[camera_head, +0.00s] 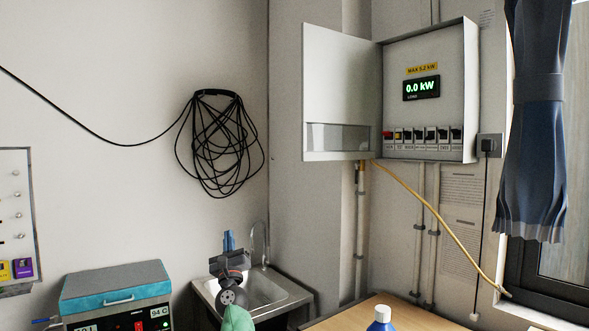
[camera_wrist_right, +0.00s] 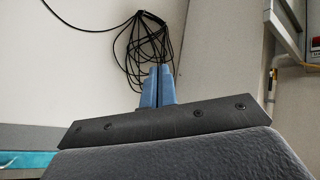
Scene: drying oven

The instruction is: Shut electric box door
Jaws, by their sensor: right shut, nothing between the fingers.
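The electric box (camera_head: 430,95) hangs on the wall right of centre in the head view, with a lit 0.0 kW display and a row of switches. Its door (camera_head: 335,80) is a pale panel with a clear window strip, hinged on the left and swung wide open to the left. My right gripper (camera_head: 229,240) is low, in front of the sink, well below and left of the door and touching nothing. Its blue fingers (camera_wrist_right: 157,88) are together and empty in the right wrist view. The box's lower corner (camera_wrist_right: 313,48) shows at that view's right edge. My left gripper is out of view.
A coil of black cable (camera_head: 220,145) hangs on the left wall. A yellow cable (camera_head: 430,210) runs from the box to the window.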

